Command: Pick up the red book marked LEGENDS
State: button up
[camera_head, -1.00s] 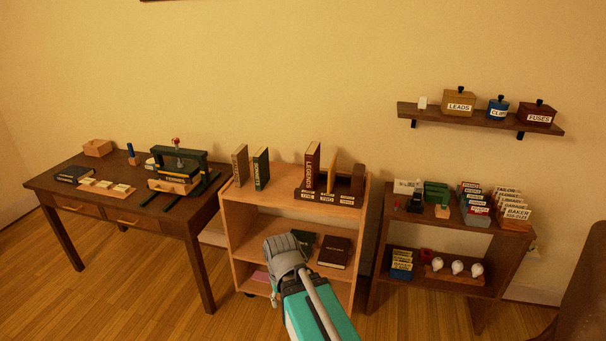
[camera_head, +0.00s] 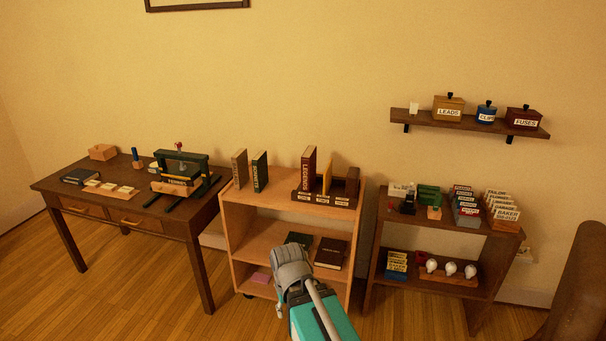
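The red book marked LEGENDS (camera_head: 308,169) stands upright on the top of the light wooden shelf cart. It is at the left end of a dark labelled rack (camera_head: 344,200), with a yellow book (camera_head: 327,178) and a dark brown one (camera_head: 352,184) to its right. Its white spine lettering faces me. My arm reaches up from the bottom of the view, in front of the cart and well below the red book. My gripper is at or beyond the grey end of the arm; its fingers are hidden, so its opening does not show.
The cart (camera_head: 231,237) also holds a brown and a green book (camera_head: 260,171) on top, left of the rack, and dark books (camera_head: 330,252) lower down. A desk (camera_head: 130,207) stands left, and a dark shelf unit (camera_head: 455,235) right. Bare floor lies between desk and cart.

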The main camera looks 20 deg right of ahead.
aim_at(308, 160)
jog(key=z, duration=0.1)
jog(key=i, duration=0.95)
jog(key=u, duration=0.05)
